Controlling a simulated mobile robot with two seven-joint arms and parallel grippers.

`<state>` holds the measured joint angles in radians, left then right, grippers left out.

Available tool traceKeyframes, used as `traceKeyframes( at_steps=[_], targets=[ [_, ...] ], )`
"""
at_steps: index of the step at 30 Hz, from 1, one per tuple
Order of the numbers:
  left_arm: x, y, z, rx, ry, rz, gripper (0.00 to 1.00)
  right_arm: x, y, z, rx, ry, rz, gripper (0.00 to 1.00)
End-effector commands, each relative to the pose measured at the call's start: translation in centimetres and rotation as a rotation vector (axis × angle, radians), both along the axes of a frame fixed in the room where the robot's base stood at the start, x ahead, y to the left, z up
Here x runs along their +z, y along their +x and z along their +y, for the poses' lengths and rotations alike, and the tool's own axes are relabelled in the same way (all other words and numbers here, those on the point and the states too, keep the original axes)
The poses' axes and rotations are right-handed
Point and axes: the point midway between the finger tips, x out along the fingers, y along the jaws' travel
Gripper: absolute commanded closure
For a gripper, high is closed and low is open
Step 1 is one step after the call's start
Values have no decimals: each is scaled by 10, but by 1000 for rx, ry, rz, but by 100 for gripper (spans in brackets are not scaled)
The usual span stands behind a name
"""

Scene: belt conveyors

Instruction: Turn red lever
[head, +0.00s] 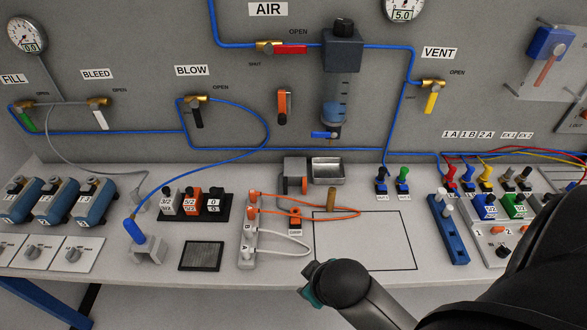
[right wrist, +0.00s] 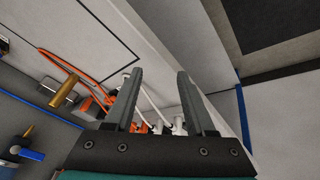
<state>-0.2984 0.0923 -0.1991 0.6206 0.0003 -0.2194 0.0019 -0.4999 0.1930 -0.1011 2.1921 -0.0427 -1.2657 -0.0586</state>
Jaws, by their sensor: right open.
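A red lever (head: 302,50) sits on the brass valve (head: 268,47) under the AIR sign on the back wall. It lies sideways, between the OPEN and SHUT marks. A second red lever (head: 546,72) hangs tilted from a blue box (head: 550,43) at the upper right. My right arm reaches in from the right, low over the bench front, well below and apart from both levers. Its fingers are hidden in the head view. In the right wrist view my right gripper (right wrist: 160,74) is open, with nothing between its fingers. My left gripper is not in view.
Orange hoses (head: 330,210), a brown cylinder (head: 331,199) and a metal tray (head: 328,168) are on the bench. The outlined square (head: 365,240) is mostly clear.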

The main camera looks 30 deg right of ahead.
Motion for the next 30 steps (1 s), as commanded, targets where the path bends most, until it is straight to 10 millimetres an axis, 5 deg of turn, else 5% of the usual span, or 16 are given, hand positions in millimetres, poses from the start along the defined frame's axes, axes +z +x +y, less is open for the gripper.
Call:
traceKeyframes(
  at_steps=[5, 9, 15, 21, 30],
  targets=[
    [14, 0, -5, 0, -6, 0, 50, 79, 79, -77, 182, -317, -290, 45],
    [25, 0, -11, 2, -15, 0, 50, 173, 137, -121, 364, -629, -526, 45],
    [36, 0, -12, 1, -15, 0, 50, 293, 181, -140, 580, -1017, -759, 45],
    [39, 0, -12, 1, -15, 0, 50, 331, 192, -139, 653, -1154, -830, 45],
    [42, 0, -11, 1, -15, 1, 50, 332, 220, -144, 651, -1155, -830, 45]
  ],
)
